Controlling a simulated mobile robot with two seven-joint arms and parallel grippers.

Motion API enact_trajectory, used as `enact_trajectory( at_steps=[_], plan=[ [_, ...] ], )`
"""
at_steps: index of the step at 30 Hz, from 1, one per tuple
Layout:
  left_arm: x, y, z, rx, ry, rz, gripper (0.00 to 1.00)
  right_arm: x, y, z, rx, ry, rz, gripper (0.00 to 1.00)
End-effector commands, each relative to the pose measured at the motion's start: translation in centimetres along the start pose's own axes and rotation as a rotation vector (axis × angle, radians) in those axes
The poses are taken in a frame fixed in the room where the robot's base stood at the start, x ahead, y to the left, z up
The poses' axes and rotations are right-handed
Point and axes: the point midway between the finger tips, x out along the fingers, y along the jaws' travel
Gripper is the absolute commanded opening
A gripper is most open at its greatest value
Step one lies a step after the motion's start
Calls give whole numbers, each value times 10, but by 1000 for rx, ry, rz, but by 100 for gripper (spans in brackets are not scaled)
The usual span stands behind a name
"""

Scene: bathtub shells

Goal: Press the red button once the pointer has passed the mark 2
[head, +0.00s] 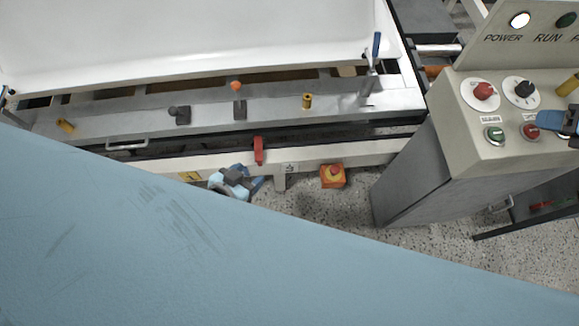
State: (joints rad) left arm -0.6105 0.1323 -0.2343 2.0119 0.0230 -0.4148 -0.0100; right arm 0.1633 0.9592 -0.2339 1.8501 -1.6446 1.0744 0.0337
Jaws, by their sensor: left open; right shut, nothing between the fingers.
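The control panel (470,130) stands at the right. A small red button (530,131) is on its sloped face, beside a green button (494,135). My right gripper (556,131) is shut and empty, close to the right of the red button; I cannot tell whether they touch. Part of this gripper is cut off by the right edge. My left gripper (236,180) is open, low in front of the white bench rail. A pointer and a mark 2 are not visible in this view.
A red knob (484,91) and a black knob (525,89) sit above the buttons. An orange box (333,180) with a red push-button is below the rail. A white shell (190,40) lies on the bench. A large blue surface hides the foreground.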

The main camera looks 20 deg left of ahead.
Motion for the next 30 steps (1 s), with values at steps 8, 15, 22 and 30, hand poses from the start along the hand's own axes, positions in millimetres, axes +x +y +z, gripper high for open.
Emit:
enact_trajectory(
  at_steps=[8,15,22,30],
  plan=[
    [-10,1,-14,0,1,0,58,-18,13,13,-2,0,-1,0],
    [-16,1,-24,0,1,0,58,-32,23,23,-2,-1,0,0],
    [-21,2,-32,0,2,0,58,-42,30,31,-1,-1,0,0],
    [-21,2,-31,0,2,0,58,-42,30,30,-1,0,0,0]
  ],
)
